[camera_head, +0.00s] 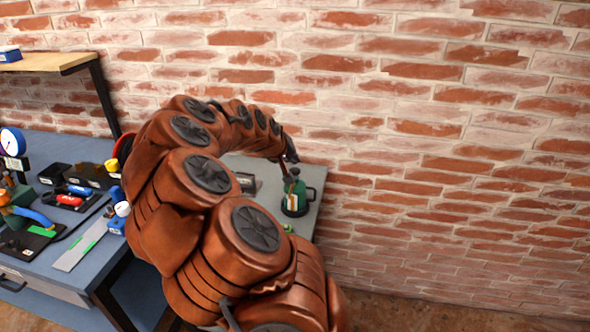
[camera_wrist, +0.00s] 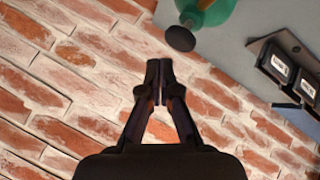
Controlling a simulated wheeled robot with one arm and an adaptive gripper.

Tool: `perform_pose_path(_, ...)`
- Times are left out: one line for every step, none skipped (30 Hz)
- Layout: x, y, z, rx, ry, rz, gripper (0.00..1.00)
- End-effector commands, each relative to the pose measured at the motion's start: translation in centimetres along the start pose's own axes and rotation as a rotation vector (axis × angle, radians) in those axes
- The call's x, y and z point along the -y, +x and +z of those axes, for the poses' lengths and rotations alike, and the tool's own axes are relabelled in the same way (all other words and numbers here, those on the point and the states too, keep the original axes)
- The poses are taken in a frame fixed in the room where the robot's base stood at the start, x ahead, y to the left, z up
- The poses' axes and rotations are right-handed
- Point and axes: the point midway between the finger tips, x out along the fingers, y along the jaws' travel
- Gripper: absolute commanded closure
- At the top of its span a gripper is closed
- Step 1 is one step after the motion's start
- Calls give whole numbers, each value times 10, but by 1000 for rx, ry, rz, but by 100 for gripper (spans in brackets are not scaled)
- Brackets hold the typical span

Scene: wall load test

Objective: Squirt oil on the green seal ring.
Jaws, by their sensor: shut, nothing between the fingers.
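A green oil can (camera_head: 294,199) with a dark handle and a pale label stands upright near the far right corner of the grey table. It also shows, cut off, at the top of the wrist view (camera_wrist: 214,12), with a dark round part beside it. My gripper (camera_wrist: 159,72) is shut and empty, apart from the can. In the head view my gripper (camera_head: 290,157) is small and dark, near the top of the can. A small green thing (camera_head: 287,227) at the table's right edge may be the seal ring. My arm hides part of the table around it.
A brick wall stands close behind the grey table (camera_head: 257,172). On the left a blue bench (camera_head: 40,258) holds a gauge (camera_head: 12,142), pliers, bottles and several tools. A wooden shelf (camera_head: 45,62) is above it. Dark labelled boxes (camera_wrist: 285,70) show in the wrist view.

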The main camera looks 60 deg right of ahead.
Motion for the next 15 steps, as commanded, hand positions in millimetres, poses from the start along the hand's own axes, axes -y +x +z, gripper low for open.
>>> perform_pose_path(-3,-4,-3,-1,1,0,100)
perform_pose_path(-4,-6,-5,-1,1,0,100)
perform_pose_path(-6,-8,-6,-1,1,0,100)
perform_pose_path(-7,-10,-8,-1,1,0,100)
perform_pose_path(-8,-12,-9,-1,1,0,100)
perform_pose_path(-10,-14,-11,-1,1,0,100)
perform_pose_path(-12,-16,-12,-2,0,1,100)
perform_pose_path(-13,-17,-13,-2,0,1,100)
perform_pose_path(-14,-20,-15,-2,0,0,100)
perform_pose_path(-16,-21,-16,-2,0,0,100)
perform_pose_path(-17,-23,-17,-2,1,0,100)
perform_pose_path(-18,-25,-19,-2,1,0,100)
perform_pose_path(-20,-27,-20,-3,1,0,100)
perform_pose_path(-21,-28,-21,-3,1,1,100)
perform_pose_path(-22,-30,-22,-2,1,1,100)
